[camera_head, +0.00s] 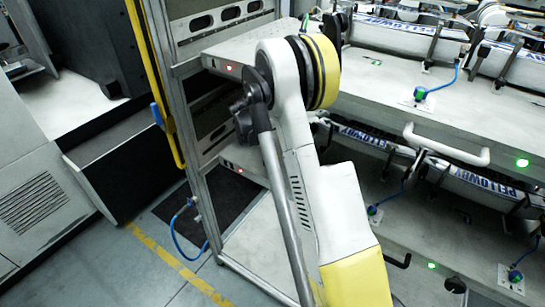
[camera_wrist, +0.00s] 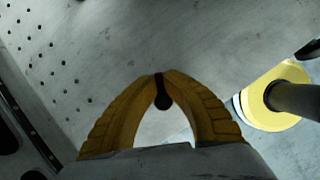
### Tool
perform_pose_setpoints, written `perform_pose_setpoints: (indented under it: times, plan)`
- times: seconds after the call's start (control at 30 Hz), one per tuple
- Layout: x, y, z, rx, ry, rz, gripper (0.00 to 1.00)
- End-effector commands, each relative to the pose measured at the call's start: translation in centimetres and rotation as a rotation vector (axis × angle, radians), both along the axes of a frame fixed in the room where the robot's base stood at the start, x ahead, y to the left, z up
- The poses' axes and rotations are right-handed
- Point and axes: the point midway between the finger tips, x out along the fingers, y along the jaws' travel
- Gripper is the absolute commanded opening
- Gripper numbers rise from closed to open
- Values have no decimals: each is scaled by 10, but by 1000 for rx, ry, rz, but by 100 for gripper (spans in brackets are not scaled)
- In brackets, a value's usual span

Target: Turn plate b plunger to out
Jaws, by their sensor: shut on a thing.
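My gripper (camera_wrist: 158,76) shows in the wrist view with its two yellow fingers closed together at the tips. A small black knob (camera_wrist: 163,100) sits between the fingers just under the tips, and the fingers are shut on it. It looks like a plunger knob, but I cannot tell its turned position or which plate it belongs to. In the head view my arm hides the gripper and whatever it holds. A similar black knob (camera_head: 456,285) shows low at the right of the head view.
A rack holds an upper shelf plate (camera_head: 480,105) and lower levels. Blue hoses with green fittings (camera_head: 420,94) and a white handle (camera_head: 445,146) stick out there. A yellow rail (camera_head: 155,85) stands left. Open floor (camera_head: 150,275) lies at lower left. A perforated panel (camera_wrist: 50,50) fills the wrist view's left.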

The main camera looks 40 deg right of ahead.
Motion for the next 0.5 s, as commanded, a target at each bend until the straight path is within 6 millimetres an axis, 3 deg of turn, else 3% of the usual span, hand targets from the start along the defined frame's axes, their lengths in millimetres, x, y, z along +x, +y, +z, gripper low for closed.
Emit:
perform_pose_setpoints:
  times: [0.5]
  plan:
    - [10,1,0,1,0,488,0]
